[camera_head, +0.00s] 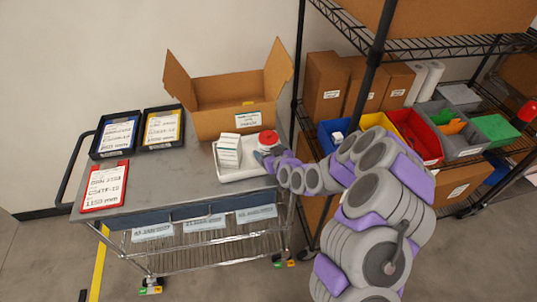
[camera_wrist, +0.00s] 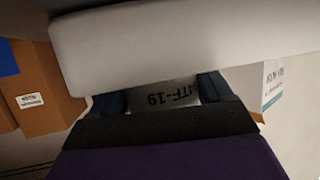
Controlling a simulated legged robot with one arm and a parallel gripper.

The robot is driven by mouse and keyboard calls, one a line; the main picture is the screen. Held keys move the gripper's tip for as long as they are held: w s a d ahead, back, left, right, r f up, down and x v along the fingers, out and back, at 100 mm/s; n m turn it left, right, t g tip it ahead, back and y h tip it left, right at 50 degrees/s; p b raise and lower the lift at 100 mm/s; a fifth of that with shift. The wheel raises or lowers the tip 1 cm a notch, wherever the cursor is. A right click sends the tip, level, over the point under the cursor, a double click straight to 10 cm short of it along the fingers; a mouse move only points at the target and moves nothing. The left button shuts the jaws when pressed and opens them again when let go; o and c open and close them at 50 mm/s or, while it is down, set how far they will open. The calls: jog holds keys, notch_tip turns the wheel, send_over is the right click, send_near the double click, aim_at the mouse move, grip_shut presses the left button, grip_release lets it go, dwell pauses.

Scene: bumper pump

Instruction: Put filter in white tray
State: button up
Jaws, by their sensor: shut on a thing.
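The filter looks like a white canister with a red round top (camera_head: 268,137). In the wrist view its pale side with dark "MTF-19" print (camera_wrist: 165,95) shows between the fingers. My gripper (camera_head: 266,157) reaches in from the right and is shut on it; the dark fingers (camera_wrist: 163,92) sit on either side.
A white printed box (camera_head: 229,150) stands in the tray, left of the filter; it also shows in the wrist view (camera_wrist: 270,88). An open cardboard box (camera_head: 232,118) is behind. Blue (camera_head: 116,135), yellow (camera_head: 162,128) and red (camera_head: 105,187) framed signs lie left. A bin shelf (camera_head: 400,110) stands right.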

jog(key=shift+a+f, duration=0.1)
jog(key=shift+f, duration=0.35)
jog(key=shift+a, duration=0.35)
jog(key=o, duration=1.2)
jog(key=shift+o, duration=0.2)
jog(key=shift+d, duration=0.2)
jog(key=shift+s+d+r, duration=0.2)
jog(key=shift+d, duration=0.05)
jog(key=p+v, duration=0.3)
jog(key=v, duration=0.6)
jog(key=shift+s+r, duration=0.15)
jog(key=shift+s+d+r+p, duration=0.1)
jog(key=shift+s+d+p, duration=0.1)
jog(key=shift+p, duration=0.5)
jog(key=shift+s+d+r+p, duration=0.2)
jog(key=shift+s+p, duration=0.4)
jog(key=shift+p, duration=0.45)
jog(key=shift+d, duration=0.1)
